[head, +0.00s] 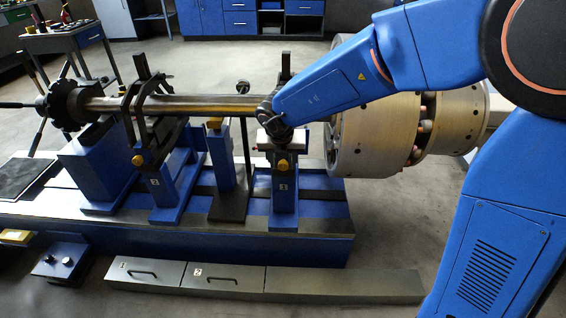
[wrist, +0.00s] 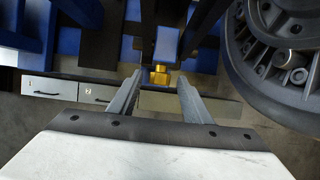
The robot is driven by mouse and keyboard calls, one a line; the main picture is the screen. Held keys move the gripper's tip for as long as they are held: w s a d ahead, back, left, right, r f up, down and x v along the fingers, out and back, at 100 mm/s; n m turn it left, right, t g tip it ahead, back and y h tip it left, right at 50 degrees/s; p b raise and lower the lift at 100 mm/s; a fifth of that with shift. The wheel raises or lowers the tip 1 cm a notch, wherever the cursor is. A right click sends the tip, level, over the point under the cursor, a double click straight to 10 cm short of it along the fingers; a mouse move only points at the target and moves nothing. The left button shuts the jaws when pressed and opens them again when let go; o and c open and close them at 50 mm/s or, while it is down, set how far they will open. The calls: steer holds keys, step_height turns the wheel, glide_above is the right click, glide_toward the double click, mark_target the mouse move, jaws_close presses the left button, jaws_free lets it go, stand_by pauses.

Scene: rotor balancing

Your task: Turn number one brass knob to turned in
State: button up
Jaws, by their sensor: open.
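A brass knob (head: 283,164) sits on the front of the right blue stand (head: 284,205), below the rotor shaft. Another brass knob (head: 137,160) is on the left blue stand (head: 163,200). In the wrist view, my gripper (wrist: 160,88) is open and empty. A brass knob (wrist: 160,75) shows between the lines of its fingers, near the tips, with a gap on each side. In the head view my fingers are hard to make out by the right stand's top.
The long shaft (head: 200,104) runs across the stands to a large metal rotor (head: 375,135) at the right. A third slim stand (head: 228,165) is between them. Grey drawers (head: 225,277) numbered 1 and 2 lie along the front of the blue base.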

steer(key=shift+w+f, duration=0.15)
steer(key=shift+f, duration=0.25)
steer(key=c, duration=1.1)
steer(key=shift+o, duration=0.2)
